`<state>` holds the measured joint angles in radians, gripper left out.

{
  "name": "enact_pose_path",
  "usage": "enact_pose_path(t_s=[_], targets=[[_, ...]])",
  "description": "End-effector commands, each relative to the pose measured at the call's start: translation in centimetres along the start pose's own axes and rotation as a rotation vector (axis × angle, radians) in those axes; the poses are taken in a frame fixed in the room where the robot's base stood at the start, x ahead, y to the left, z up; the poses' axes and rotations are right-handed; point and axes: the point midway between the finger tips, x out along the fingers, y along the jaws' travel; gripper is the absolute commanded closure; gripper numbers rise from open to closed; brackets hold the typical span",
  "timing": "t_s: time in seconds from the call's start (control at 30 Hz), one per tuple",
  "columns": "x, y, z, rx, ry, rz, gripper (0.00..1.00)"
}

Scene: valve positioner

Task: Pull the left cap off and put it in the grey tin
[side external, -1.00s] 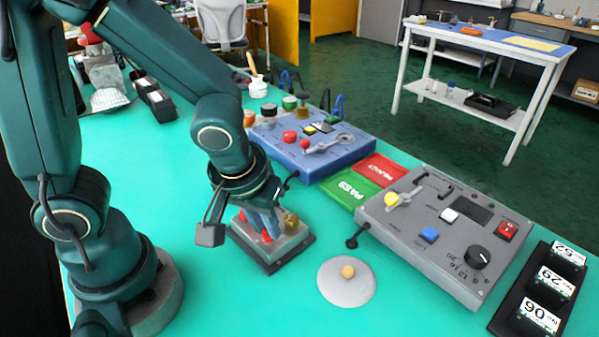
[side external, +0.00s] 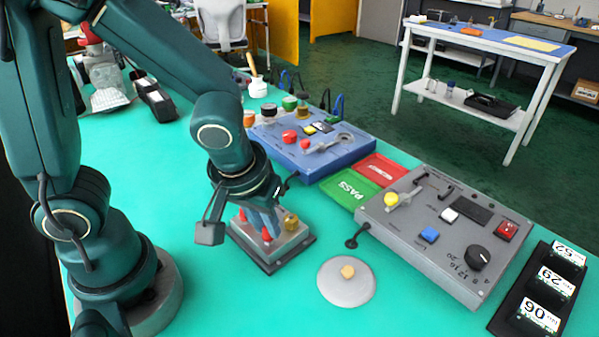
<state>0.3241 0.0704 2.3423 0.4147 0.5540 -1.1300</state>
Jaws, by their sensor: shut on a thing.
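A small grey block on a dark base plate (side external: 300,257) stands in front of my arm, the valve positioner by its look. Two red caps show on it, one at the left (side external: 242,215) and one nearer the front (side external: 266,237). A brass fitting (side external: 290,222) stands on its right side. My gripper (side external: 266,228) points down over the block, shut on a red cap; its fingers partly hide the cap, and I cannot tell for certain which one it holds. A round grey lid-like disc with a tan knob (side external: 345,290) lies to the right; I cannot tell whether a tin is under it.
A grey control panel (side external: 440,235) with knobs and a yellow ball lever stands at the right. A blue panel (side external: 310,150) is behind the block. Green PASS (side external: 352,190) and red (side external: 383,168) trays lie between them. The teal bench is clear in front.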

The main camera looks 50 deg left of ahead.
Motion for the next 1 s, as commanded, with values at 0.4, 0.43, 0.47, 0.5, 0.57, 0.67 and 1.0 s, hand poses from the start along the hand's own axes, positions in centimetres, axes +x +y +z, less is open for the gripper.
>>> enact_pose_path(t_s=[0.4,0.43,0.47,0.5,0.57,0.67,1.0], targets=[[-0.6,0.0,-0.2,-0.002,0.002,0.0,1.0],[-0.6,0.0,-0.3,-0.001,0.002,0.001,1.0],[-0.7,0.0,-0.3,-0.001,0.002,0.001,1.0],[-0.7,0.0,-0.3,-0.001,0.002,0.001,1.0],[-0.8,0.0,-0.3,-0.001,0.002,0.0,1.0],[-0.9,0.0,-0.3,-0.001,0.001,0.0,1.0],[-1.4,0.0,-0.5,-0.001,0.001,0.001,1.0]])
